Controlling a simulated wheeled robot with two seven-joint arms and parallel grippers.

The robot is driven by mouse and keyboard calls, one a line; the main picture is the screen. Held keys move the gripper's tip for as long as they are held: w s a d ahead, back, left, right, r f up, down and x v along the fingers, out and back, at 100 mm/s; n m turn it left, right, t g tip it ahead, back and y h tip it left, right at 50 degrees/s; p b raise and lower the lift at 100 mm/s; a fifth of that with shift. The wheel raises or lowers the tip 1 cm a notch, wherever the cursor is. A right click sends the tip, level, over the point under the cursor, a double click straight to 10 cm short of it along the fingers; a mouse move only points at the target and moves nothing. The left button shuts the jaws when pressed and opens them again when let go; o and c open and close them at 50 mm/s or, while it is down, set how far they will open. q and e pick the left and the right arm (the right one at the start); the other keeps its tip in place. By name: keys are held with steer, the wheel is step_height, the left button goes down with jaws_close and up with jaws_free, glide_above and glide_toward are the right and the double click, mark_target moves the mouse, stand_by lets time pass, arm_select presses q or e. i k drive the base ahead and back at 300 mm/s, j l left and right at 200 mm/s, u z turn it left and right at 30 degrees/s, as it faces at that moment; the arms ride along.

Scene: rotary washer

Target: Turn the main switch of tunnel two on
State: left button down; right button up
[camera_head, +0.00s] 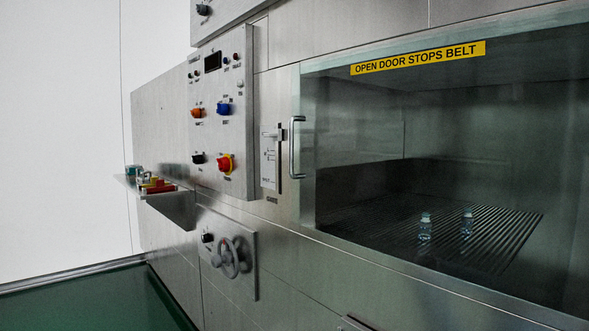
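A metal control panel (220,135) stands out from the steel wall, left of the window. An orange knob (196,112) and a blue knob (223,109) sit above. I cannot read which tunnel the panel belongs to. Neither of my grippers is in view, and nothing touches the panel.
A glazed door with a handle (296,147) covers a chamber with two small bottles (425,226) on a ribbed belt. A handwheel (230,258) sits below the panel. A shelf (160,191) with coloured items juts out at left. Space before the panel looks clear.

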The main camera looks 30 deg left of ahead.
mark_target(223, 164)
steer(key=u, duration=1.4)
steer(key=i+j+z, duration=0.25)
steer(key=i+j, duration=0.95)
steer(key=j, duration=0.1)
